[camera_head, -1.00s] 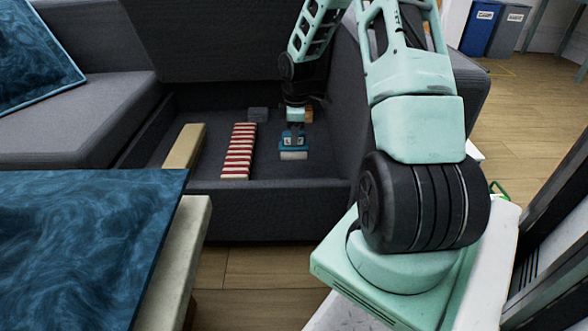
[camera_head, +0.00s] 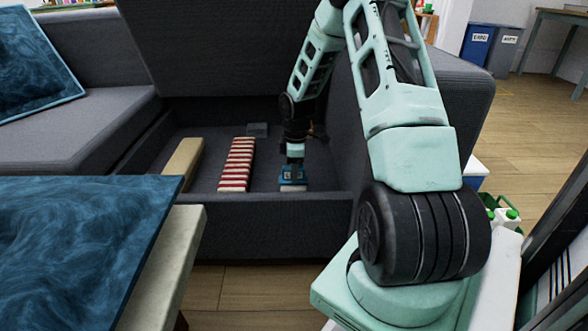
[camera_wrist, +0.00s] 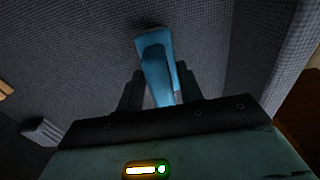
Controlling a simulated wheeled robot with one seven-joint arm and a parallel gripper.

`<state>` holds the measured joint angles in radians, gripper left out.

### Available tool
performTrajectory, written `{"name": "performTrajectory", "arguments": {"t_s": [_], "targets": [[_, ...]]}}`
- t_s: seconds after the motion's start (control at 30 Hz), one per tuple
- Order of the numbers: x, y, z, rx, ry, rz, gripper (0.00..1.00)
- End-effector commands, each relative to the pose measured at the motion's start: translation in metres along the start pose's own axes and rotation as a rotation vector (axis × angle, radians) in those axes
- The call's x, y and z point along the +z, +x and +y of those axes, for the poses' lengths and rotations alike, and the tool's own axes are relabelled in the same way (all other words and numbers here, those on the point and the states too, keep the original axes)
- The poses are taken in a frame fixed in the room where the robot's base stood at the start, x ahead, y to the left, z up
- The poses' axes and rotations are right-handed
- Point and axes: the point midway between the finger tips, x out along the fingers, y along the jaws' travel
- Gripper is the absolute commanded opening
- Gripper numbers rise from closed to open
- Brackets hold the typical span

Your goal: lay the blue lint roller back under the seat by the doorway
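The blue lint roller (camera_head: 291,174) is inside the open storage box (camera_head: 262,183) under the lifted sofa seat, near its front wall. Its pale lower end points down; whether it touches the box floor I cannot tell. My gripper (camera_head: 293,163) reaches down into the box from above. In the wrist view the blue handle (camera_wrist: 158,68) sits between the two dark fingers of my gripper (camera_wrist: 160,88), which appear shut on it. The handle's near end is hidden by the gripper body.
A red-and-white striped object (camera_head: 236,166) and a long tan block (camera_head: 184,165) lie to the left in the box. A small grey block (camera_head: 257,130) is at the back. The lifted seat panel (camera_head: 215,50) stands behind.

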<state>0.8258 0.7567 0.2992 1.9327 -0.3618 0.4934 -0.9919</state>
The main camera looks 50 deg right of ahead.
Motion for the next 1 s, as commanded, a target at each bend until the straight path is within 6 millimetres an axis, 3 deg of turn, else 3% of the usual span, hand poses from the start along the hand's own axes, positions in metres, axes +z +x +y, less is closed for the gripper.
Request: {"name": "performTrajectory", "arguments": {"t_s": [0.37, 0.8, 1.0], "targets": [[0.0, -0.003, 0.0, 0.002, 0.0, 0.001, 0.45], [0.0, -0.09, 0.001, 0.002, 0.001, 0.0, 0.45], [0.0, -0.116, 0.0, 0.001, -0.001, -0.001, 0.45]]}}
